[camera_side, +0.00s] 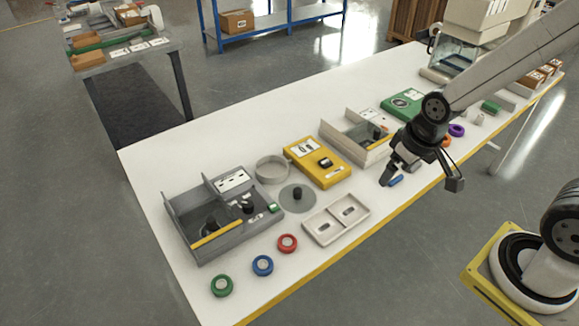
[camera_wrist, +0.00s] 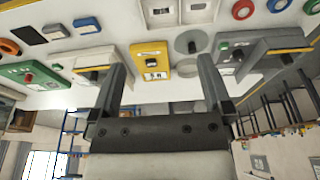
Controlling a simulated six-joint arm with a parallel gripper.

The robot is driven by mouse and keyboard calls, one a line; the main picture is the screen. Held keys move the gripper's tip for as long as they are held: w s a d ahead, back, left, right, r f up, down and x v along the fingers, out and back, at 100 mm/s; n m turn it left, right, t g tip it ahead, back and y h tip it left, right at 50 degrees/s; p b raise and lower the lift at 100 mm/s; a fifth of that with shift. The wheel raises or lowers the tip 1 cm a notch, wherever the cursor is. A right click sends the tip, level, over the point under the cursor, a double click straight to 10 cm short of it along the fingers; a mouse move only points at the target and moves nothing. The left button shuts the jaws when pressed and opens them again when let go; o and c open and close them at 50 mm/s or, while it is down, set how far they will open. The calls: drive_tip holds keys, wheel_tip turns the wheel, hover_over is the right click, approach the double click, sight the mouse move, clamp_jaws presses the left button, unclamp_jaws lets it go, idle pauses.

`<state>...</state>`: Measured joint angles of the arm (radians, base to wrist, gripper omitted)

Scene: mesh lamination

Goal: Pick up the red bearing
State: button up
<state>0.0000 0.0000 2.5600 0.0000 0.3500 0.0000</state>
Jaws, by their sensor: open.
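The red bearing (camera_side: 287,243) is a small red ring lying flat on the white table near its front edge. It is the innermost of three rings, beside a blue ring (camera_side: 262,265) and a green ring (camera_side: 221,285). In the wrist view the red bearing (camera_wrist: 243,9) is at the top edge, right of centre. My gripper (camera_side: 392,172) is over the table, well to the right of the red bearing and apart from it. In the wrist view my gripper (camera_wrist: 165,65) has its two fingers spread with nothing between them.
A pale two-slot tray (camera_side: 336,219), a grey disc (camera_side: 297,198) and a yellow device (camera_side: 318,162) lie between my gripper and the rings. A grey walled fixture (camera_side: 222,215) stands left. A small blue item (camera_side: 396,180) shows just by my fingertips.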

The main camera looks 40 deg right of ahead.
drive_tip(key=n+t+y, duration=0.1)
drive_tip(key=t, duration=0.6)
approach(287, 243)
drive_tip(key=w+d, duration=0.1)
drive_tip(key=d+r, duration=0.1)
drive_tip(key=w+d, duration=0.1)
drive_tip(key=d, duration=0.1)
drive_tip(key=shift+w+r, duration=0.15)
drive_tip(key=shift+w, duration=0.2)
drive_tip(key=shift+n+t+y, duration=0.5)
drive_tip(key=shift+t+y, duration=0.1)
drive_tip(key=shift+t, duration=0.3)
drive_tip(key=s+a+f, duration=0.2)
drive_tip(key=f, duration=0.1)
drive_tip(key=shift+a, duration=0.1)
drive_tip(key=shift+s+a+f+t, duration=0.2)
drive_tip(key=shift+s+f+t, duration=0.05)
drive_tip(key=shift+s+t, duration=0.15)
drive_tip(key=shift+w, duration=0.1)
drive_tip(key=shift+x, duration=1.3)
drive_tip(key=shift+w, duration=0.1)
